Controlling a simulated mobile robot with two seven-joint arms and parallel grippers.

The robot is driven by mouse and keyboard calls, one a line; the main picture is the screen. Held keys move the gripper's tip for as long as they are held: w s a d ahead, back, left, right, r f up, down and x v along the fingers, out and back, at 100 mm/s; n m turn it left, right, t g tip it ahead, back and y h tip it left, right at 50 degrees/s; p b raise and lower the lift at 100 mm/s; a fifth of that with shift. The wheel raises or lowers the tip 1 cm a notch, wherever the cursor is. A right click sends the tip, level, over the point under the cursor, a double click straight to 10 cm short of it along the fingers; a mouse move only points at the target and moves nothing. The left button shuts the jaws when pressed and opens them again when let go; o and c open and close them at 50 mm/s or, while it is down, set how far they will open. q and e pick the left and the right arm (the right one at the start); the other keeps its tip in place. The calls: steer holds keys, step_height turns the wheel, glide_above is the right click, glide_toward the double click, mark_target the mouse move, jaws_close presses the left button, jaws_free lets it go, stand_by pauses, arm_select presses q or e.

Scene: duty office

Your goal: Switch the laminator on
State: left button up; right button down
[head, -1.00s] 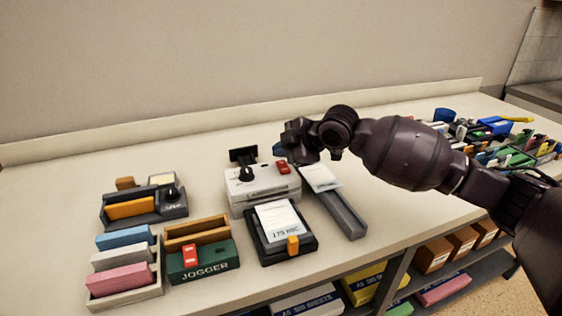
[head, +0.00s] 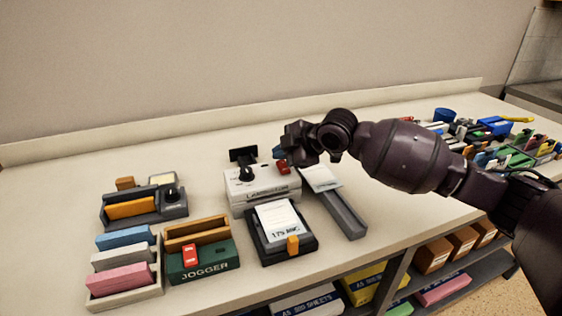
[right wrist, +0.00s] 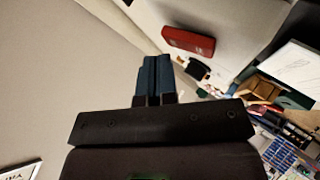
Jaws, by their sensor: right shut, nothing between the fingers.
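The red switch also shows in the right wrist view (right wrist: 189,41). My right gripper (head: 277,152) is shut and empty, with its blue fingertips just above and behind the red switch. In the right wrist view the fingers (right wrist: 156,75) are together and appear apart from the switch. My left gripper is not in view.
A black tray (head: 265,258) with a card marked 175 MIC lies in front of the laminator. A grey channel (head: 345,217) runs to its right. The green jogger (head: 204,262) and paper racks stand at the left. Bare counter lies behind the laminator.

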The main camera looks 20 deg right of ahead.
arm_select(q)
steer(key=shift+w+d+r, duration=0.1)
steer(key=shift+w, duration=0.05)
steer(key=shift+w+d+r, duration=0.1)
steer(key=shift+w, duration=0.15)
arm_select(e)
steer(key=shift+f, duration=0.15)
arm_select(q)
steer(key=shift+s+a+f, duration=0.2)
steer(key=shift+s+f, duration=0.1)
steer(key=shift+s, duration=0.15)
arm_select(e)
steer(key=shift+f, duration=0.3)
steer(key=shift+r, duration=0.1)
steer(key=shift+r+p, duration=0.4)
steer(key=shift+r, duration=0.3)
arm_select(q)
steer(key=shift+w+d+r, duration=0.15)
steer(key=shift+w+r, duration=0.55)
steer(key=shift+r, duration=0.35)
arm_select(e)
steer(key=shift+s, duration=0.1)
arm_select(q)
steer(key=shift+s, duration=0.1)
arm_select(e)
steer(key=shift+r, duration=0.1)
